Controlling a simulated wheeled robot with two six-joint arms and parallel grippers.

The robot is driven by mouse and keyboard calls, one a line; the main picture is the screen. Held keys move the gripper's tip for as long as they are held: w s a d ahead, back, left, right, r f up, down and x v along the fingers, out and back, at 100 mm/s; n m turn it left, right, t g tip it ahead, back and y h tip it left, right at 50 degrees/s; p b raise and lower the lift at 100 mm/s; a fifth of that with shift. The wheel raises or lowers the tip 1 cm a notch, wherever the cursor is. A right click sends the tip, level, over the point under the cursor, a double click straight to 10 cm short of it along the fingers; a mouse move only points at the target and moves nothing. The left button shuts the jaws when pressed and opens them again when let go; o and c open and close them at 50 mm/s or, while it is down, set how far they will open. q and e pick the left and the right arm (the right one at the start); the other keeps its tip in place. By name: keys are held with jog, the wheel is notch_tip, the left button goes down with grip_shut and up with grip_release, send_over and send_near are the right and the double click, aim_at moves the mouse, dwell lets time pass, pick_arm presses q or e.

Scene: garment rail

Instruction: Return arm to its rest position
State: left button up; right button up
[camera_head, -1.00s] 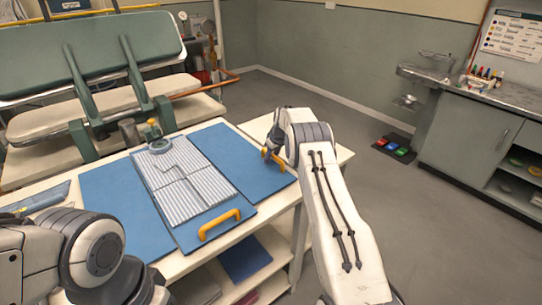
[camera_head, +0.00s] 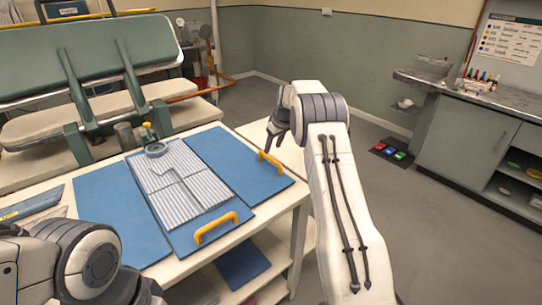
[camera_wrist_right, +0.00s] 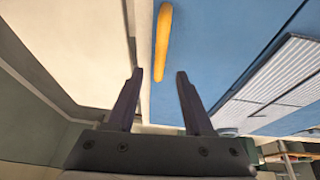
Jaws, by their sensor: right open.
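My right gripper (camera_head: 271,143) is above the right edge of the worktable in the head view. In the right wrist view its two dark fingers (camera_wrist_right: 157,88) are spread apart with nothing between them. A yellow handle (camera_head: 271,163) on the right part of the blue board (camera_head: 235,160) is close to the gripper in the head view; whether they touch is hard to tell there. In the wrist view the handle (camera_wrist_right: 162,40) lies beyond the fingertips. My left arm shows at the lower left, but its gripper is out of the picture.
A ribbed grey panel (camera_head: 178,185) and a second yellow handle (camera_head: 215,227) are on the blue surface. A padded green press (camera_head: 90,55) stands behind. A counter (camera_head: 470,150) is at the right, with open floor (camera_head: 420,240) before it.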

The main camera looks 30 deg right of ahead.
jog(key=shift+s+r, duration=0.3)
jog(key=shift+r, duration=0.35)
